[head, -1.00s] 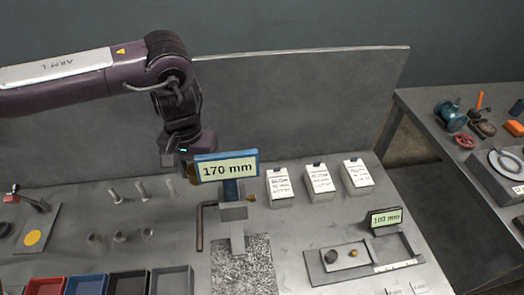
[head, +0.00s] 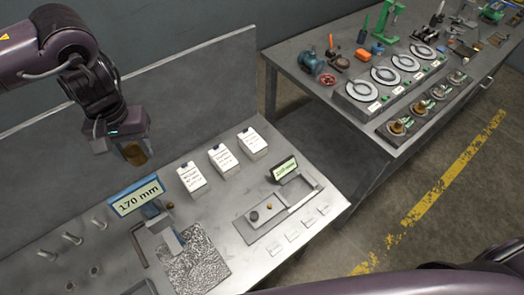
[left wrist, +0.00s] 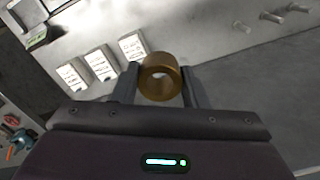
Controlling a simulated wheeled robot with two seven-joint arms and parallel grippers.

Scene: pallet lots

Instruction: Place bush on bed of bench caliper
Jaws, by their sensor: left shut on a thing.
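The bush is a brass-coloured ring (head: 135,154), and it also shows in the left wrist view (left wrist: 160,78). My left gripper (head: 131,150) is shut on it and holds it in the air above the back of the bench; in the left wrist view its two fingers (left wrist: 160,85) press the ring from both sides. What looks like the bench caliper is a flat grey fixture (head: 257,232) with a small green display (head: 284,168), right of the gripper. A dark round piece and a small brass knob sit on it. My right gripper is out of view.
A stand with a "170 mm" sign (head: 138,196) and a speckled plate (head: 195,262) lies between gripper and fixture. Three white labelled blocks (head: 222,159) stand behind. Grey pegs (head: 72,238) are at left. A second table (head: 345,130) with dials and tools is at back right.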

